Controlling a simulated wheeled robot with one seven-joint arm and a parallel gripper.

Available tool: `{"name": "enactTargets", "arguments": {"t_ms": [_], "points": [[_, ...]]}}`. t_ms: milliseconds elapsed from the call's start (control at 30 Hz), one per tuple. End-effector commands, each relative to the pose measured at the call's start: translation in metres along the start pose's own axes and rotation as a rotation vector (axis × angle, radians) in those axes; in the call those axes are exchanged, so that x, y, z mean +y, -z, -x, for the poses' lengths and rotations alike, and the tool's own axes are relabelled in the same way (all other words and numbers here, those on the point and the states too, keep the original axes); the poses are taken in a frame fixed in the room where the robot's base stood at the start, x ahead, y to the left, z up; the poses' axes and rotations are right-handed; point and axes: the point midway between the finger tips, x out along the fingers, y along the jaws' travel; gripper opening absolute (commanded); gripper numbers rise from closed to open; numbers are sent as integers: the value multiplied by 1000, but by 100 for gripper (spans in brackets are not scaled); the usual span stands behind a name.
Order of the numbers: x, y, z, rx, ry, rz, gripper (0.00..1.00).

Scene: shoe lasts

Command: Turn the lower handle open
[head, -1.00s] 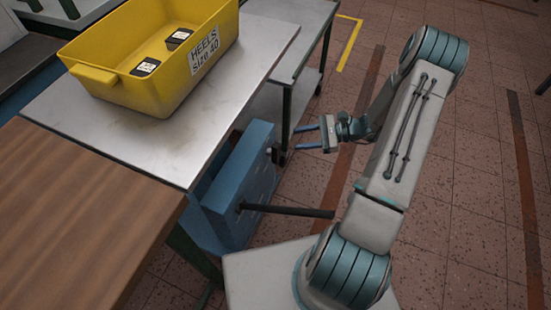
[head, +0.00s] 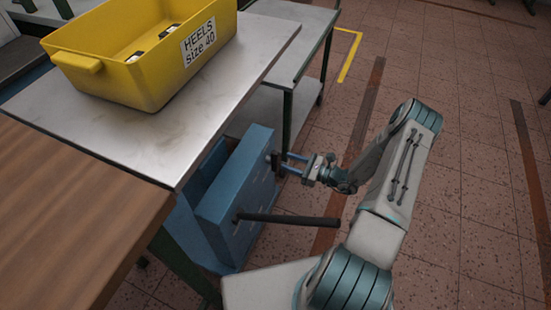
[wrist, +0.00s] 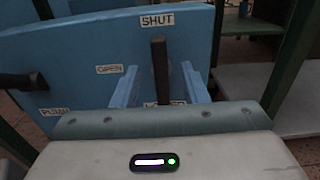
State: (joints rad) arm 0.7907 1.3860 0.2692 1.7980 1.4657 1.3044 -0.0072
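The blue panel (head: 238,190) stands under the table edge. In the wrist view, the panel (wrist: 60,60) carries labels SHUT (wrist: 157,21) above and OPEN (wrist: 109,69) to the left. A short dark handle (wrist: 160,72) stands upright, its upper end below SHUT; it also shows at the panel's right in the head view (head: 276,161). My gripper (wrist: 160,78) is open, with one blue finger on each side of this handle and visible gaps. In the head view, my gripper (head: 285,163) is right at the handle. A label behind the handle's foot is partly hidden.
A long dark bar (head: 288,219) sticks out from the panel below my gripper; its dark end (wrist: 18,81) shows at left above a PUSH label (wrist: 57,112). A metal table (head: 150,130) holds a yellow bin (head: 130,78). Floor at right is clear.

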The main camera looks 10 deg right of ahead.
Motion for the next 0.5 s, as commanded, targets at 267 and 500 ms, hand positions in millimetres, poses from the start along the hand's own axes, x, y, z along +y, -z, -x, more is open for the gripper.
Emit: {"name": "enactTargets", "arguments": {"t_ms": [267, 500], "points": [[0, 1, -48, -1, -3, 1, 40], [0, 0, -60, 1, -1, 1, 40]]}}
